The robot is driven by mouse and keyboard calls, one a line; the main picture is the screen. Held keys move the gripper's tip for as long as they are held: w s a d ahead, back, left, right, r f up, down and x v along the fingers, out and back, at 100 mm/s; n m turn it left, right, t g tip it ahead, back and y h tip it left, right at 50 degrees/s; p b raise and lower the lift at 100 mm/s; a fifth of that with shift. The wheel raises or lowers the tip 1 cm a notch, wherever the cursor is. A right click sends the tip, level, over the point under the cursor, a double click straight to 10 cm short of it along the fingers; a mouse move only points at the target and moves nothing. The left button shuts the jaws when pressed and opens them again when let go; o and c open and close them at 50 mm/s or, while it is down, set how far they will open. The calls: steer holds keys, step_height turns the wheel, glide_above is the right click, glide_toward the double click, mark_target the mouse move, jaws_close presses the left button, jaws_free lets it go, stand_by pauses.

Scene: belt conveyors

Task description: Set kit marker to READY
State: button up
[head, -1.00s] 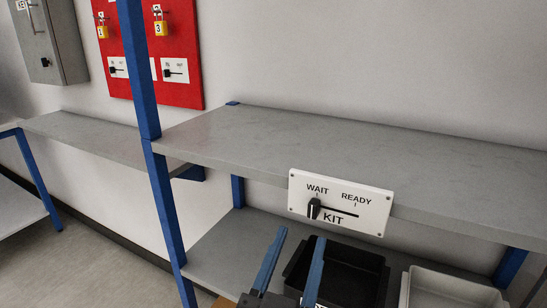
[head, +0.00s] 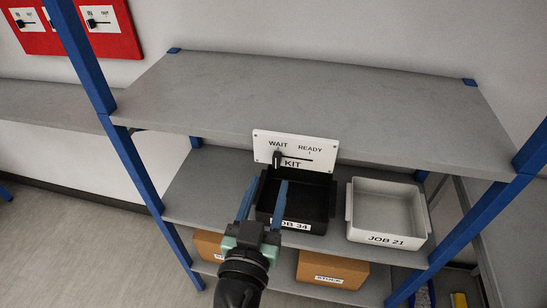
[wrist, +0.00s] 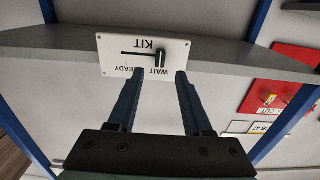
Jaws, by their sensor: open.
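The kit marker plate (head: 318,150) is a white sign on the front edge of the upper shelf, lettered WAIT, READY and KIT. Its black slider knob (head: 277,159) stands at the left, WAIT end of a dark horizontal slot. In the wrist view the plate (wrist: 109,60) appears upside down, with the knob (wrist: 160,58) at the WAIT end. My gripper (head: 266,182) is open and empty, with blue fingers pointing towards the plate. In the wrist view my gripper (wrist: 160,72) has its fingertips to either side of the knob's line; contact cannot be told.
A black bin (head: 324,190) marked JOB 34 and a light bin (head: 425,229) marked JOB 21 stand on the shelf below. Cardboard STOCK boxes (head: 350,270) sit lower. Blue posts (head: 137,165) frame the rack. The upper shelf (head: 300,95) is bare.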

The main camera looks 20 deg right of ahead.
mark_target(276, 162)
steer(key=p+x, duration=0.1)
steer(key=x, duration=0.5)
jaws_close()
stand_by(1.4)
